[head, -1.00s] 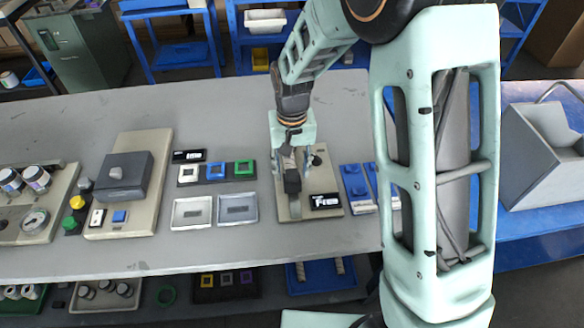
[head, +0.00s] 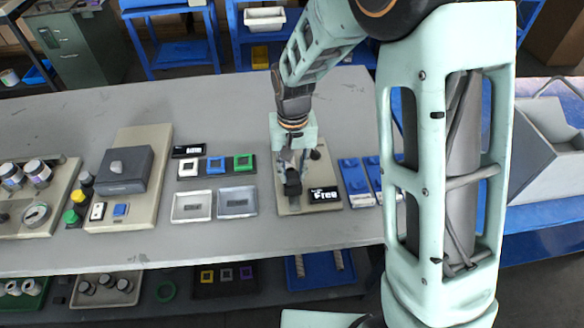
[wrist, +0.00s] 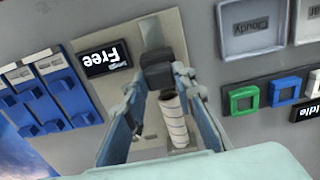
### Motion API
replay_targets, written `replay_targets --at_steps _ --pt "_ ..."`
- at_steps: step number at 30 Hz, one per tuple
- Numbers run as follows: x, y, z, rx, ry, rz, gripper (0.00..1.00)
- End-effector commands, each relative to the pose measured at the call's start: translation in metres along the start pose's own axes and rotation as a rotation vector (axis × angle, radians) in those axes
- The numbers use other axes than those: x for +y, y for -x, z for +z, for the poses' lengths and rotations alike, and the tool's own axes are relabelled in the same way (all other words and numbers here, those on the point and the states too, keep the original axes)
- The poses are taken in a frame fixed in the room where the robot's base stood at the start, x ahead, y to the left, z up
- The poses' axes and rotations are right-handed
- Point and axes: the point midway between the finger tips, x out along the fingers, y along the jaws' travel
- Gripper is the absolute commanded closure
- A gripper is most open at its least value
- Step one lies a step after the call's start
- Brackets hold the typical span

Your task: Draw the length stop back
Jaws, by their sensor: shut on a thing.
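The length stop appears to be the dark block (wrist: 157,70) on a light rail of the beige base plate (head: 318,178). My gripper (wrist: 158,80) is around this block, with one finger on each side, and is shut on it. In the head view my gripper (head: 292,170) points down over the plate, and the dark block (head: 292,186) shows just in front of it. A pale ribbed roll (wrist: 173,118) lies behind the block, between my fingers. A black display (wrist: 103,58) on the plate reads "Free". The finger contact faces are partly hidden.
Blue switch blocks (head: 357,182) stand right of the plate. Two grey trays (head: 237,202) and a row of white, blue and green square frames (head: 216,165) lie to its left. The table's front strip is clear.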

Motion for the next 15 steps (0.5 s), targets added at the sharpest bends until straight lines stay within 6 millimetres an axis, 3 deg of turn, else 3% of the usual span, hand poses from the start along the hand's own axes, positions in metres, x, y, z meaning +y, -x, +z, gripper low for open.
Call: replay_targets --at_steps 8,9,13,15 --pt "-0.0003 0.0002 0.0055 -0.012 0.0 0.001 1.0" --pt "-0.0003 0.0001 0.0058 -0.013 0.0 0.001 0.73" --pt "-0.0002 0.0002 0.0049 -0.011 0.0 0.001 0.58" --pt "-0.0002 0.0002 0.0045 -0.01 0.0 0.001 0.58"
